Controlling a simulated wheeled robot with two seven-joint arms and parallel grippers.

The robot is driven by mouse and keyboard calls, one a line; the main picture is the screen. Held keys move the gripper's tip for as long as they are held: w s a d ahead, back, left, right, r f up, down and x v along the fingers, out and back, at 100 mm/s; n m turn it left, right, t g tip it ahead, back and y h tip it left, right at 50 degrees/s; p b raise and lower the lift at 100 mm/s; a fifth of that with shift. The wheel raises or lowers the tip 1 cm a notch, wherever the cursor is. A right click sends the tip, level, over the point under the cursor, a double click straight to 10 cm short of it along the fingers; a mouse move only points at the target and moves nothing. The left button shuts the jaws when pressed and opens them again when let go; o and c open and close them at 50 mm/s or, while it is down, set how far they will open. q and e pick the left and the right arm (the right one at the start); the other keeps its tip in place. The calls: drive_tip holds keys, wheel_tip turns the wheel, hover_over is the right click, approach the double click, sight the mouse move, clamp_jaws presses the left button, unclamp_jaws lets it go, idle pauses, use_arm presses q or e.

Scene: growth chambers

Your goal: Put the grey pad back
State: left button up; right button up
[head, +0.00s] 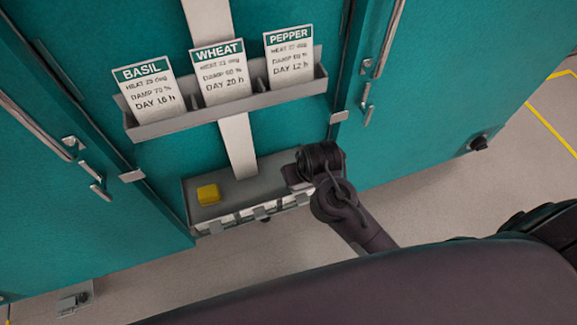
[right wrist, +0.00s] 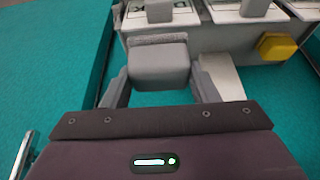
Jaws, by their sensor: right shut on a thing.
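The grey pad (right wrist: 158,68), a block with a fuzzy strip along one edge, is between the two fingers of my right gripper (right wrist: 160,88) in the right wrist view. The gripper is shut on it. In the head view, my right gripper (head: 299,178) is at the right end of a low grey tray (head: 245,189), and my wrist hides the pad there. A yellow block (head: 208,194) sits in the left part of this tray; it also shows at the upper right of the right wrist view (right wrist: 277,46). My left gripper is not in view.
A grey card rack (head: 225,112) above the tray holds cards for basil (head: 148,90), wheat (head: 219,72) and pepper (head: 289,56). Teal chamber doors with handles (head: 366,100) flank it. Between the yellow block and my right gripper, the tray looks clear.

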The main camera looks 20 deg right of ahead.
drive_tip(key=w, duration=1)
drive_tip(key=f, duration=0.7)
drive_tip(key=f+b, duration=0.1)
drive_tip(key=f, duration=0.2)
drive_tip(key=shift+s+a+f, duration=0.15)
drive_tip(key=shift+s+f, duration=0.05)
drive_tip(key=shift+s, duration=0.1)
drive_tip(key=shift+w+f, duration=0.25)
drive_tip(key=shift+f, duration=0.3)
drive_tip(key=o, duration=0.9)
drive_tip(key=p+v, duration=0.2)
drive_tip(key=v, duration=1)
drive_tip(key=shift+s, duration=0.1)
